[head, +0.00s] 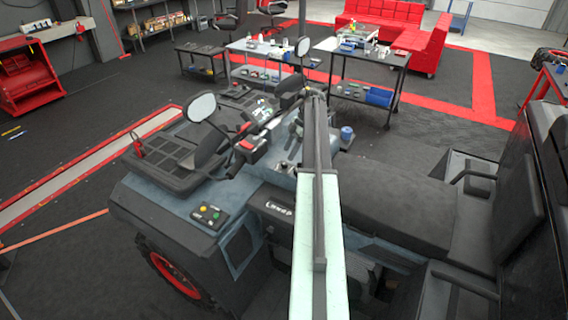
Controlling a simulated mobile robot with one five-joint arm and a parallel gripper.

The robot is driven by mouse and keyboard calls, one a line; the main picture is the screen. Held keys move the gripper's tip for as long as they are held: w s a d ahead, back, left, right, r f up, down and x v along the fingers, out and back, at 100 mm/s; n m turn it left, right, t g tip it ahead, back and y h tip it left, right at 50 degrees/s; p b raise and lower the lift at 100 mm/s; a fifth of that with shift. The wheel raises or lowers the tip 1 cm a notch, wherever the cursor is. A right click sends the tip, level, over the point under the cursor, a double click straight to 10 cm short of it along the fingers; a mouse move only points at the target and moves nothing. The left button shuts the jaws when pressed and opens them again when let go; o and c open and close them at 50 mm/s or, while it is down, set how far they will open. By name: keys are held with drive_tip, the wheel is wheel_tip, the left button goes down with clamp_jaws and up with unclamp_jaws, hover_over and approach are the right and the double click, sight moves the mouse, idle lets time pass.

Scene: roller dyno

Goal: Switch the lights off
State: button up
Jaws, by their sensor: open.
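A small dark control box (208,214) sits on the blue-grey bodywork of a quad bike (395,205) in the head view. Which control works the lights cannot be told. My arm, a pale green link with a dark bar, runs up the middle of the view, to the right of the box and across the quad. No gripper fingers can be made out at its far end.
Two mirrors (200,107) and the handlebar rise from the quad's front. A black front rack (180,155) lies left of them. A dark seat-like shape stands close at the right edge. Tables (262,50), a red sofa (400,30) and a red cabinet (27,75) stand behind. Floor at the left is mostly clear.

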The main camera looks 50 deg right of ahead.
sight(284, 163)
drive_tip(key=b+x, duration=0.3)
drive_tip(key=x, duration=0.1)
drive_tip(key=shift+a+f, duration=0.1)
drive_tip(key=shift+f, duration=0.25)
drive_tip(key=shift+r, duration=0.1)
clamp_jaws()
